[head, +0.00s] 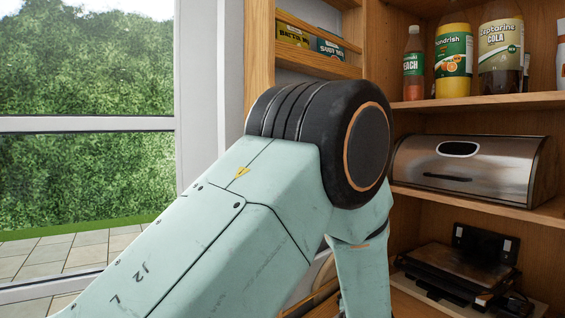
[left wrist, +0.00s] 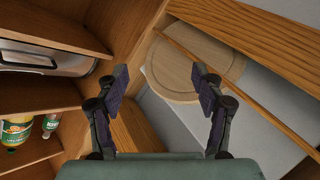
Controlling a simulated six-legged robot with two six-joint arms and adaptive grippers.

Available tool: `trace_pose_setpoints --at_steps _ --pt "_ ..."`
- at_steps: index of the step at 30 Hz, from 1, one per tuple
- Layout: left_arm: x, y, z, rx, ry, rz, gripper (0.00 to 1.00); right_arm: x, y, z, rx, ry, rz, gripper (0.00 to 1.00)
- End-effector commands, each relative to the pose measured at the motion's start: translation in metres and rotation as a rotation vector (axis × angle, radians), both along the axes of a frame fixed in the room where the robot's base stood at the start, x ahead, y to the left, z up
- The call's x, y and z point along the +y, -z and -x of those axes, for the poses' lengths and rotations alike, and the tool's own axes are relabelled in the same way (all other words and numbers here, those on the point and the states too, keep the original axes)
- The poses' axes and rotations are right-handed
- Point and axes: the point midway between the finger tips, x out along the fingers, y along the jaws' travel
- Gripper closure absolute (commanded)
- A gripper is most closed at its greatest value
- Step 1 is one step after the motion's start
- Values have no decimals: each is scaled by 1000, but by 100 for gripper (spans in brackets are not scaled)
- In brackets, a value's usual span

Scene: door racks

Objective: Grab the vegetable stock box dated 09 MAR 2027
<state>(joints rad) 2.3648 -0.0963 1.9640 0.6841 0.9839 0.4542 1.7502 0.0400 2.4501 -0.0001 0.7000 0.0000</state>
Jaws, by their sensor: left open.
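In the head view, a teal box (head: 329,48) stands in the door rack at the top. Its lettering is small but seems to read "STOCK"; no date is readable, so I cannot tell if it is the named box. A yellow-green box (head: 291,35) stands to its left in the same rack. My left gripper (left wrist: 159,78) is open and empty in the left wrist view, its fingers apart. It does not show in the head view, where my left arm fills the middle. No stock box shows in the left wrist view. My right gripper is not in view.
Bottles, including a cola bottle (head: 501,55), stand on the upper shelf. A metal bread bin (head: 470,168) stands below, with a dark appliance (head: 455,273) lower still. The left wrist view shows a round wooden board (left wrist: 182,65) behind a thin wooden rail. A window (head: 85,65) is at left.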

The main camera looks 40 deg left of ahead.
Motion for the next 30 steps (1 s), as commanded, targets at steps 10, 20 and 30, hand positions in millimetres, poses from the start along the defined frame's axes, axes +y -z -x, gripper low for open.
trace_pose_setpoints --at_steps 10,20,30 --pt "53 -287 11 -1181 -498 648 32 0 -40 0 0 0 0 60" --pt "67 -317 80 -2069 -757 1094 32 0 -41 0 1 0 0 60" --pt "70 -313 97 -2329 -712 1178 32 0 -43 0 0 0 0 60"
